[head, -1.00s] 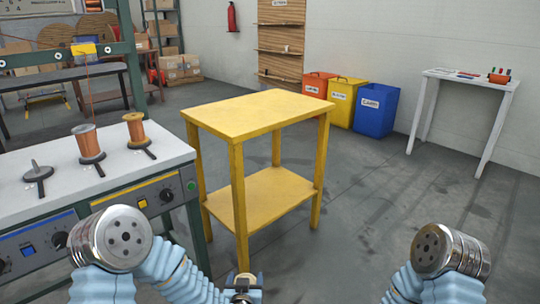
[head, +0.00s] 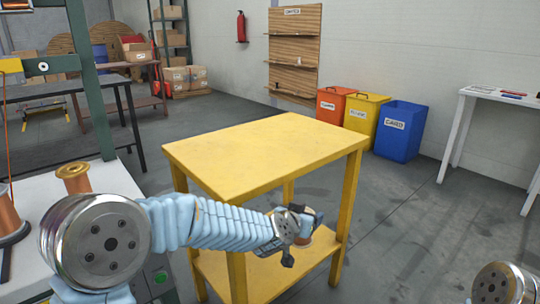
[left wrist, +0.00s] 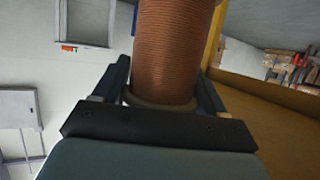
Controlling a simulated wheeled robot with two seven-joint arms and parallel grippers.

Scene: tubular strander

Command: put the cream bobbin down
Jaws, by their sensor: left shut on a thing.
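My left gripper (head: 305,222) is shut on a bobbin wound with copper-coloured wire (left wrist: 175,50). A cream flange (left wrist: 160,102) shows between the fingers in the left wrist view. In the head view the bobbin (head: 322,237) is mostly hidden by the gripper. The gripper is below the level of the yellow table's top (head: 265,150), at its near right side. The bobbin appears over the lower shelf (head: 268,275); I cannot tell whether it touches it. My right gripper is out of view.
Another copper bobbin (head: 75,178) stands on the white bench at left, with a larger one (head: 8,220) at the picture's edge. The table's front leg (head: 237,272) and right leg (head: 345,215) flank the shelf opening. The visible tabletop is bare.

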